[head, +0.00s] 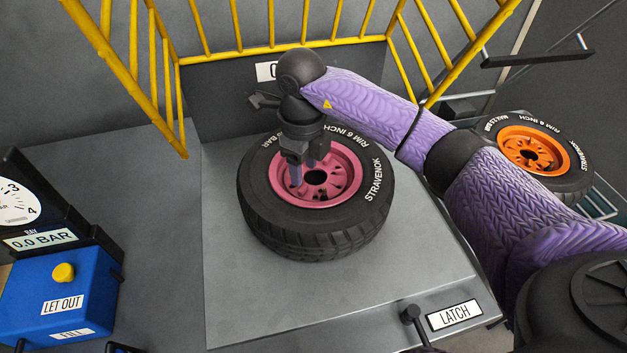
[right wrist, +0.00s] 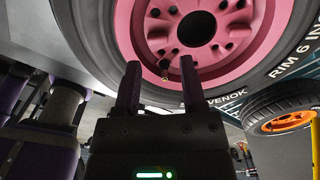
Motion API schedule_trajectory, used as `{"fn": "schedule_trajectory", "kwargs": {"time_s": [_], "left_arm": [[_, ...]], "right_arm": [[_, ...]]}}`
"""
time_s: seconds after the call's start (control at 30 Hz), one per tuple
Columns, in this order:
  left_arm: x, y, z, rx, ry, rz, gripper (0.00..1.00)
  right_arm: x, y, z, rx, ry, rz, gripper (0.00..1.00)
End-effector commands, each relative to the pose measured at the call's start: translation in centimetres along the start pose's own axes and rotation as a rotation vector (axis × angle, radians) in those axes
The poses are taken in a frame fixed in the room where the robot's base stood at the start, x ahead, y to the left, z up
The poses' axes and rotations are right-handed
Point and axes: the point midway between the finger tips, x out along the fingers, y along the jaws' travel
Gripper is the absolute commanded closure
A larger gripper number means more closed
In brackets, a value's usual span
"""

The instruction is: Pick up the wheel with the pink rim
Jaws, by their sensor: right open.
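The wheel with the pink rim (head: 345,222) lies flat on a grey platform, a black tyre with white lettering around the pink rim. My right gripper (head: 304,180) is above the rim, pointing down, left of the hub hole. In the right wrist view its two fingers (right wrist: 158,88) are apart with nothing clamped between them, and the pink rim (right wrist: 225,52) fills the upper part. A small valve stem shows on the rim just beyond the fingertips. I cannot tell whether the fingers touch the rim. My left gripper cannot be made out in the head view.
A wheel with an orange rim (head: 533,150) lies at the right behind my right arm. A yellow railing (head: 285,52) stands around the back of the grey platform (head: 240,290). A blue box (head: 60,285) with a yellow button and a gauge stand at the left. A latch lever (head: 412,318) is at the front.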

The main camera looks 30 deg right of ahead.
Motion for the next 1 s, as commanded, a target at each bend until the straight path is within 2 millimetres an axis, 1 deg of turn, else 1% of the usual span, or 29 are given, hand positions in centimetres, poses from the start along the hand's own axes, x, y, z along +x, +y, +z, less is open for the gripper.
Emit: {"fn": "schedule_trajectory", "kwargs": {"time_s": [0.03,0.1,0.2,0.27,0.43,0.47,0.5,0.57,0.6,0.7,1.0], "left_arm": [[0.2,0.0,0.1,0.000,-0.001,0.000,0.50],[0.3,0.0,0.1,0.000,-0.001,0.000,0.50],[0.5,0.0,0.1,0.000,-0.002,0.001,0.50],[0.6,0.1,0.1,0.001,-0.002,0.001,0.50],[0.5,0.0,0.0,0.002,0.000,0.000,0.50],[0.5,-0.1,0.0,0.003,0.001,0.000,0.50],[0.5,-0.1,0.0,0.003,0.001,-0.001,0.50],[0.5,-0.1,-0.1,0.003,0.002,-0.002,0.50],[0.5,-0.2,-0.1,0.004,0.003,-0.002,0.50],[0.5,-0.2,-0.1,0.004,0.004,-0.003,0.50],[0.5,-0.2,-0.2,0.003,0.004,-0.003,0.50]], "right_arm": [[1.2,0.2,-0.2,-0.001,0.003,0.003,0.47],[2.6,0.3,-0.3,-0.001,0.003,0.003,0.47],[4.0,0.3,-0.3,-0.001,0.001,0.002,0.47],[4.2,0.3,-0.3,-0.001,0.000,0.001,0.47],[4.2,0.3,-0.2,-0.001,-0.001,0.000,0.47],[4.2,0.3,-0.2,-0.001,-0.001,0.000,0.51],[4.2,0.2,-0.2,-0.001,-0.001,0.000,0.60],[4.2,0.2,-0.2,-0.001,-0.001,0.000,0.72],[4.2,0.2,-0.2,-0.001,-0.001,0.000,0.81],[4.2,0.2,-0.2,-0.001,-0.001,0.000,1.00],[4.1,0.2,-0.2,-0.001,-0.001,0.000,1.00]]}}
